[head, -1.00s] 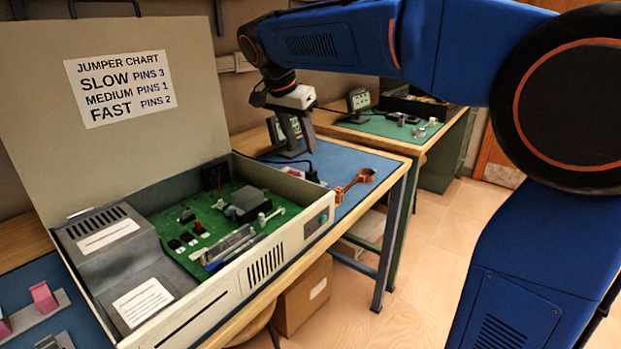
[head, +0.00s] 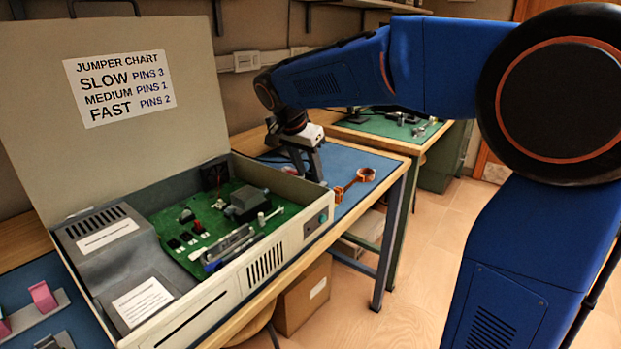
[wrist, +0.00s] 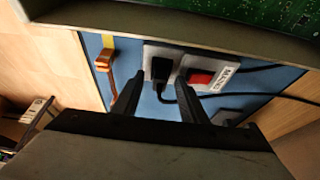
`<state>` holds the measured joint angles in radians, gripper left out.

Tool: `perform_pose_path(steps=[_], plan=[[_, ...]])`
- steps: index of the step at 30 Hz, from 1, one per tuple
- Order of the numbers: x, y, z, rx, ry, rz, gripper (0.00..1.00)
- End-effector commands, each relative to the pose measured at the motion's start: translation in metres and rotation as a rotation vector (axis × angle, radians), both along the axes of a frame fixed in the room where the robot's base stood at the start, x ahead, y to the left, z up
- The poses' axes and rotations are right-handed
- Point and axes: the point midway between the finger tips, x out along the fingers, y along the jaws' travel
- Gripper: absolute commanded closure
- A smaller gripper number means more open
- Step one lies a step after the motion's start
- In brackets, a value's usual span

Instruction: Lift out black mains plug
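The black mains plug (wrist: 160,70) sits in a white socket block (wrist: 149,53) in the wrist view, with its black cord curving away to the right. A red rocker switch (wrist: 200,77) is on the block beside it. My gripper (wrist: 160,88) is open and empty, with one finger on each side of the plug's line; I cannot tell whether either finger touches it. In the head view my gripper (head: 308,167) points down just behind the grey case's right corner, and the plug is hidden there.
The open grey case (head: 250,275) with its green circuit board (head: 180,225) stands close in front of my gripper. An orange-copper tool (head: 352,183) lies on the blue mat (head: 375,162) to the right. Black cords run across the mat (wrist: 262,95).

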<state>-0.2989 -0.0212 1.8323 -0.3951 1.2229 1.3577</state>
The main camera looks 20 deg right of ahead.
Motion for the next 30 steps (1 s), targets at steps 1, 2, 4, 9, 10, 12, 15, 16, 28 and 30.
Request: perform_pose_path(steps=[1,2,4,9,10,12,15,16,28,30], plan=[[0.000,0.000,0.000,0.000,0.000,0.000,0.61],[0.000,0.000,0.000,0.000,0.000,0.000,0.61],[0.000,0.000,0.000,0.000,0.000,0.000,0.61],[0.000,0.000,0.000,0.000,0.000,0.000,0.96],[0.000,0.000,0.000,0.000,0.000,0.000,0.96],[0.000,0.000,0.000,0.000,0.000,0.000,0.96],[0.000,0.000,0.000,0.000,0.000,0.000,0.96],[0.000,0.000,0.000,0.000,0.000,0.000,0.96],[0.001,0.000,0.043,0.001,-0.002,0.000,0.96],[0.001,0.000,0.056,0.001,-0.002,0.000,0.96]])
